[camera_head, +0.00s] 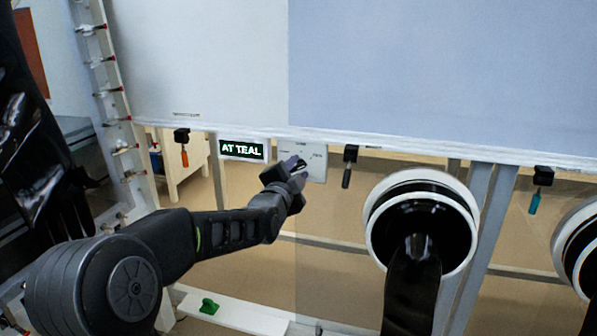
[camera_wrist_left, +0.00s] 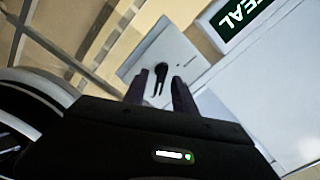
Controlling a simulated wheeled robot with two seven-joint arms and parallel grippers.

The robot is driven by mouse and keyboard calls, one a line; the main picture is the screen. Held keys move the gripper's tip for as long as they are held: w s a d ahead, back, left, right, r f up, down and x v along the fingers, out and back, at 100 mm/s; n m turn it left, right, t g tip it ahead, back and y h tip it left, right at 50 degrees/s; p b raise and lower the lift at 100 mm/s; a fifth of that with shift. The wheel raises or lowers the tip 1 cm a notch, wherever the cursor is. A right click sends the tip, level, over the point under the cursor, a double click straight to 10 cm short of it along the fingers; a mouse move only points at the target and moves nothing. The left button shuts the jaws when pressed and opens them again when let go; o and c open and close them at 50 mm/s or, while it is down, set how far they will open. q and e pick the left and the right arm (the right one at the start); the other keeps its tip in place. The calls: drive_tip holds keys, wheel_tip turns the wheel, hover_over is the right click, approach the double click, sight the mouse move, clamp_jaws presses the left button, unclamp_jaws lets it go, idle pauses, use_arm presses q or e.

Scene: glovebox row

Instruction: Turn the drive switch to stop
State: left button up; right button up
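The drive switch shows in the left wrist view as a black lever (camera_wrist_left: 160,76) on a pale grey plate (camera_wrist_left: 182,50). In the head view the plate (camera_head: 318,164) sits under the panel edge, right of the sign, partly hidden by my left gripper (camera_head: 298,166). In the left wrist view my left gripper (camera_wrist_left: 160,95) has its two fingers apart, one on either side of the lever's lower end in the picture. I cannot tell whether they touch it. The sign (camera_head: 243,149) reads "AT TEAL". My right gripper is not in view.
Small hanging handles, orange (camera_head: 185,157), dark (camera_head: 347,176) and teal (camera_head: 534,202), hang below the panel (camera_head: 440,70). White-rimmed ports (camera_head: 372,247) with black gloves stand at the right. A green piece (camera_head: 209,306) is on a white ledge (camera_head: 245,318) below.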

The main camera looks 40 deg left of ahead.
use_arm(q)
drive_tip(key=shift+x, duration=0.75)
clamp_jaws()
